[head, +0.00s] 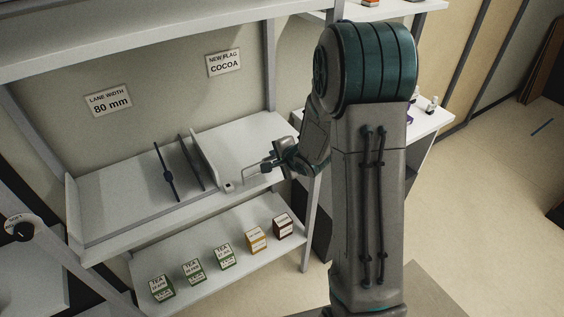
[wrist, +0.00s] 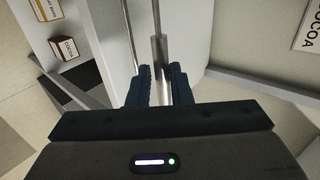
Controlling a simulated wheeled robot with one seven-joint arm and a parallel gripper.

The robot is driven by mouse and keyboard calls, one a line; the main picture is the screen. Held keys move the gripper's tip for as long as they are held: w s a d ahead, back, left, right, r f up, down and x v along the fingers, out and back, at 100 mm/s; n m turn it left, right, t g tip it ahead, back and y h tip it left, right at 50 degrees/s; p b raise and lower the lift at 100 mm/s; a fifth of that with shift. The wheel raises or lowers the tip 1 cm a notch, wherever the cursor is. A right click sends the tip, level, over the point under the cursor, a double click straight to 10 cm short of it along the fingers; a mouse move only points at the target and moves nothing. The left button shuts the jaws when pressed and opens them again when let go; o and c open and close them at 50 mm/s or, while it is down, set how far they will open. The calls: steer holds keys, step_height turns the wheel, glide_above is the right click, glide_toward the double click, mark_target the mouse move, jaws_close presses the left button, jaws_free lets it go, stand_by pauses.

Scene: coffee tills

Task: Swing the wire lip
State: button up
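The wire lip (head: 250,169) is a thin bent metal wire at the front right of the upper shelf in the head view. In the wrist view it shows as a grey rod with a thicker sleeve (wrist: 160,62), running between my fingers. My gripper (head: 270,165) reaches in from the right, over the shelf's front edge. In the wrist view my two dark ribbed fingers (wrist: 162,88) are close on either side of the sleeve and appear shut on it. The far end of the wire stands clear of the fingers to the left in the head view.
Below, a lower shelf holds several tea boxes (head: 193,271) and a cocoa box (head: 283,226). A shelf post (head: 310,225) stands near my arm.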

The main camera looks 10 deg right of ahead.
steer(key=shift+w+a, duration=0.1)
steer(key=shift+w, duration=0.05)
jaws_close()
steer(key=shift+s+d+f, duration=0.1)
steer(key=shift+s+d, duration=0.2)
steer(key=shift+s, duration=0.55)
steer(key=shift+s+d+f, duration=0.25)
steer(key=shift+s+f, duration=0.05)
steer(key=shift+s, duration=0.4)
